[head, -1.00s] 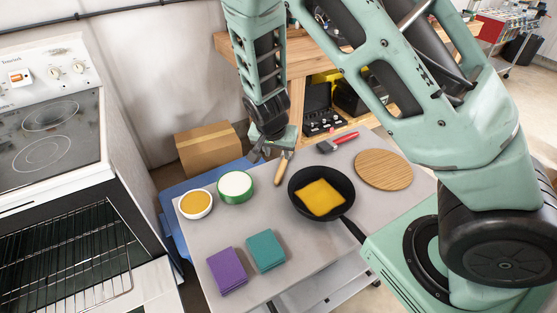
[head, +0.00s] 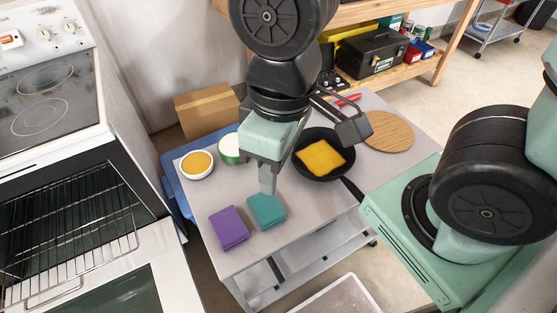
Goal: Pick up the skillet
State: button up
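The black skillet (head: 337,173) sits on the grey cart top (head: 245,264), with a yellow square cloth-like item (head: 320,157) lying in it. Its handle (head: 352,188) points toward the front right, close to my green base. My gripper (head: 308,157) is above the cart, with its two fingers spread wide.
A teal block (head: 266,210) and a purple block (head: 229,228) lie at the front. A yellow-filled bowl (head: 197,164) and a green-rimmed bowl (head: 229,148) stand left. A round wooden board (head: 388,131) lies right. An open oven (head: 70,232) is at left.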

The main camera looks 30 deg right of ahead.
aim_at(319, 154)
jog(key=j+z, duration=0.3)
jog(key=j, duration=0.55)
jog(key=k+j+z, duration=0.1)
jog(key=j+z, duration=0.25)
jog(key=j, duration=0.5)
